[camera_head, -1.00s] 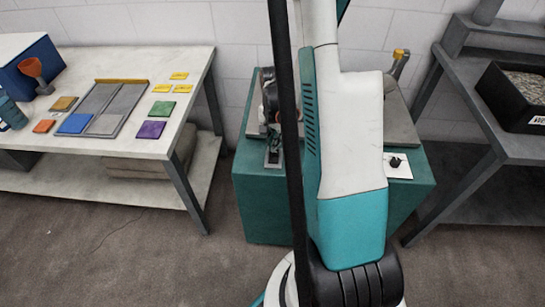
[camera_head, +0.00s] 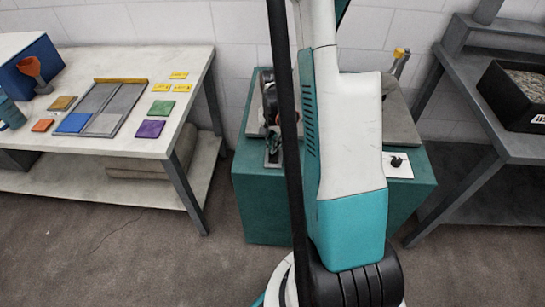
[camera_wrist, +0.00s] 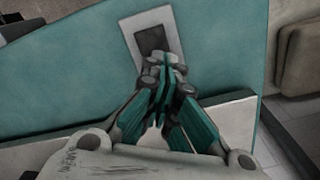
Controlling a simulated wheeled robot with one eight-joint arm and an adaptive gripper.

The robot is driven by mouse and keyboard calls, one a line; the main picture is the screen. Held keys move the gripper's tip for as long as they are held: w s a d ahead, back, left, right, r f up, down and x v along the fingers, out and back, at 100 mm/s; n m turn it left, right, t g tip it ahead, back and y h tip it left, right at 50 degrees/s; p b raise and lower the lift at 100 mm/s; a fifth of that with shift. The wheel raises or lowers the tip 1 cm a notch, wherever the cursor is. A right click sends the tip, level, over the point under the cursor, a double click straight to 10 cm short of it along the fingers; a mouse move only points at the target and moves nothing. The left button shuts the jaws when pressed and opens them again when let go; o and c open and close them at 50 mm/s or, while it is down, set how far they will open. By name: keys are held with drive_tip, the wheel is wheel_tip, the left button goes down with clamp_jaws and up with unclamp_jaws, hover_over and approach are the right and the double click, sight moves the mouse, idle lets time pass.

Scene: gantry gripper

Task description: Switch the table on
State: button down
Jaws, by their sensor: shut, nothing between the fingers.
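The teal table (camera_head: 262,215) is a box-like unit in the middle of the head view. A switch (camera_wrist: 153,40), a dark rocker on a pale rectangular plate, sits on its teal top in the wrist view. My gripper (camera_wrist: 165,65) is shut and empty, with its fingertips at the lower edge of the plate, close to the rocker. I cannot tell whether they touch it. In the head view my gripper (camera_head: 272,148) is at the table's left front and partly covers the switch plate. My arm hides the middle of the table.
A white plate with a black knob (camera_head: 397,162) is on the table's right front. A worktable (camera_head: 200,60) with coloured tiles stands left. A dark bench (camera_head: 520,145) with a black bin (camera_head: 512,100) stands right. Floor is free in front.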

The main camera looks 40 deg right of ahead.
drive_tip(key=shift+f+b, duration=0.35)
drive_tip(key=shift+f, duration=0.2)
drive_tip(key=shift+r, duration=0.15)
drive_tip(key=shift+r+p, duration=2.3)
drive_tip(key=shift+r, duration=1.15)
